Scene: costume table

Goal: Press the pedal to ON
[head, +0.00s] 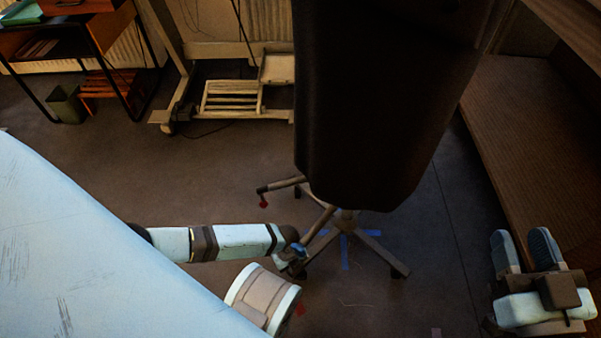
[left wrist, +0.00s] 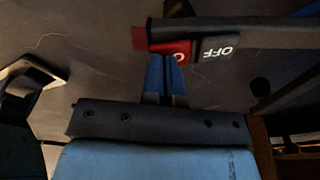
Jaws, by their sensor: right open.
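The pedal shows in the left wrist view as a red half (left wrist: 172,49) and a grey half marked OFF (left wrist: 216,48), side by side on a dark bar; the red half's lettering is partly covered. My left gripper (left wrist: 163,62) has its two blue fingers together with nothing between them. Their tips overlap the red half's lower edge; I cannot tell whether they touch. In the head view my left gripper (head: 297,252) is low by a leg of the stand base (head: 345,217), and the pedal there is not clear. My right gripper (head: 524,245) is open and empty at the lower right.
A tall dark form (head: 385,100) stands above the wheeled base. A pale table (head: 90,250) fills the lower left. A brown bench (head: 535,150) lines the right. A wheeled rack (head: 240,98) stands behind. Open floor lies at centre left.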

